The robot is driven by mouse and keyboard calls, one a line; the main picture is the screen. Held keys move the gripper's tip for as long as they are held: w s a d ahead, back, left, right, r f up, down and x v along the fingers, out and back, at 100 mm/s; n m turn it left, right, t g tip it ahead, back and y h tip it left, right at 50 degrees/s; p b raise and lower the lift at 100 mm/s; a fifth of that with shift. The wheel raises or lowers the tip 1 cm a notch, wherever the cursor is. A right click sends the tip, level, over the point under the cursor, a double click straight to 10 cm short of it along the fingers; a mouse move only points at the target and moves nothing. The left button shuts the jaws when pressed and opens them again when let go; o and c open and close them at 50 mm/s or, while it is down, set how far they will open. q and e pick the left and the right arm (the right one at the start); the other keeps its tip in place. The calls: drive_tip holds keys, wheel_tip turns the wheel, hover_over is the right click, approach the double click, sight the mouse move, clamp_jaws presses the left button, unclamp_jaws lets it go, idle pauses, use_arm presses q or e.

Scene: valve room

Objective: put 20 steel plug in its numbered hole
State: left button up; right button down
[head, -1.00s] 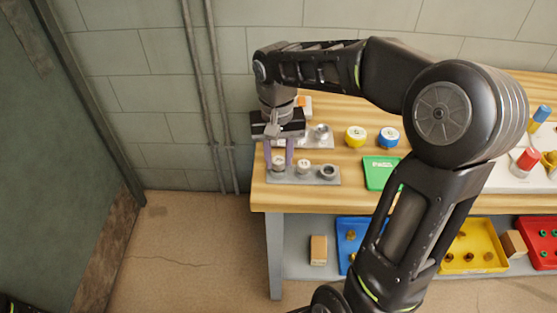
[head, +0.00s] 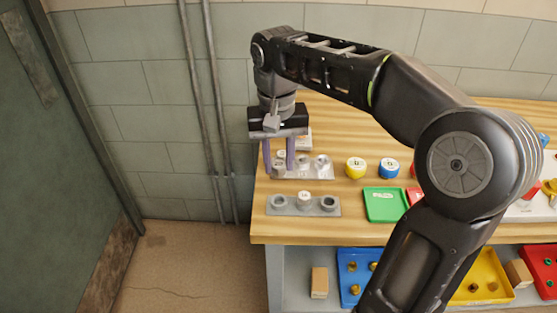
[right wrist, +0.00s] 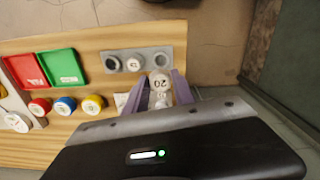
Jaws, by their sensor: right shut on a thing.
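My right gripper (head: 279,172) is shut on a steel plug (head: 281,158) with a pale top. In the right wrist view the plug (right wrist: 160,82) reads 20, upside down, between the purple fingers (right wrist: 160,88). In the head view it shows behind the near grey hole plate (head: 291,211), apart from it; its exact height is unclear. That plate's left hole (head: 279,202) and right hole (head: 328,203) look empty, and a pale-topped plug (head: 304,197) sits in the middle. The plate also shows in the right wrist view (right wrist: 147,69). My left gripper is out of view.
A rear plate (head: 312,177) carries steel plugs. Yellow (head: 356,168) and blue (head: 389,168) capped plugs stand to the right, behind a green tray (head: 384,206). My right arm covers the table's right part. Grey pipes (head: 210,110) run up the wall at left.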

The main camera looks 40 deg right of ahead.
drive_tip(key=w+a+f+n, duration=0.5)
drive_tip(key=w+a+f, duration=0.5)
drive_tip(key=a+f, duration=0.2)
wheel_tip(320, 180, down, 3)
drive_tip(key=shift+w+a+r+n, duration=0.15)
drive_tip(key=shift+w+a+n, duration=0.05)
drive_tip(key=shift+w+n, duration=0.1)
drive_tip(key=shift+s, duration=0.1)
